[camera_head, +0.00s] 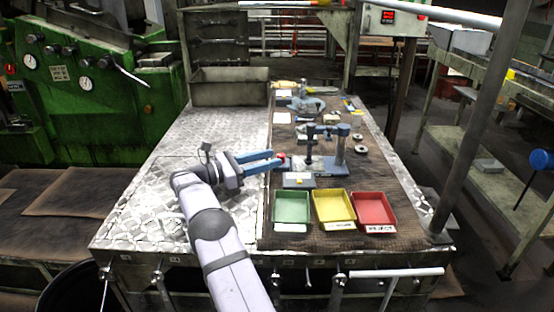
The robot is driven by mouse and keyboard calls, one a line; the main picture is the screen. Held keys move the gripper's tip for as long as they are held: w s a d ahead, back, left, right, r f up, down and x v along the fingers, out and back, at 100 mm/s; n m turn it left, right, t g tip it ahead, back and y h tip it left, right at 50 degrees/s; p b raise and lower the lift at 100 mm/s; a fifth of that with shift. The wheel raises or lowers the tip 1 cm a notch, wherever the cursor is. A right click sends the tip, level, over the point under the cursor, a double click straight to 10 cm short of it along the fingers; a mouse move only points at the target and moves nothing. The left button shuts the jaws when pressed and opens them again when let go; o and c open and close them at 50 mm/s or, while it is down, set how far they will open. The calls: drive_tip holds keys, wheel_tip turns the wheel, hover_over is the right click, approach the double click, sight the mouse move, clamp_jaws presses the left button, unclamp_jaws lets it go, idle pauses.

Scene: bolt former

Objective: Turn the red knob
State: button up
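A small red knob (281,157) shows at the left end of a blue-grey bench device (333,155) on the brown mat. My gripper (279,158) reaches in from the left with two blue fingers. The fingers are apart, and their tips are right at the knob. The lower finger partly hides the knob's near side. I cannot tell whether either finger touches it.
Green (291,222), yellow (320,220) and red trays (391,224) stand at the mat's front. A small scale-like device (299,180) lies just behind the green tray. A metal bin (230,98) stands at the back left. The metal tabletop (150,195) on the left is clear.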

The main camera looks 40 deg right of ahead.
drive_tip(key=shift+v, duration=1.35)
drive_tip(key=shift+d, duration=0.1)
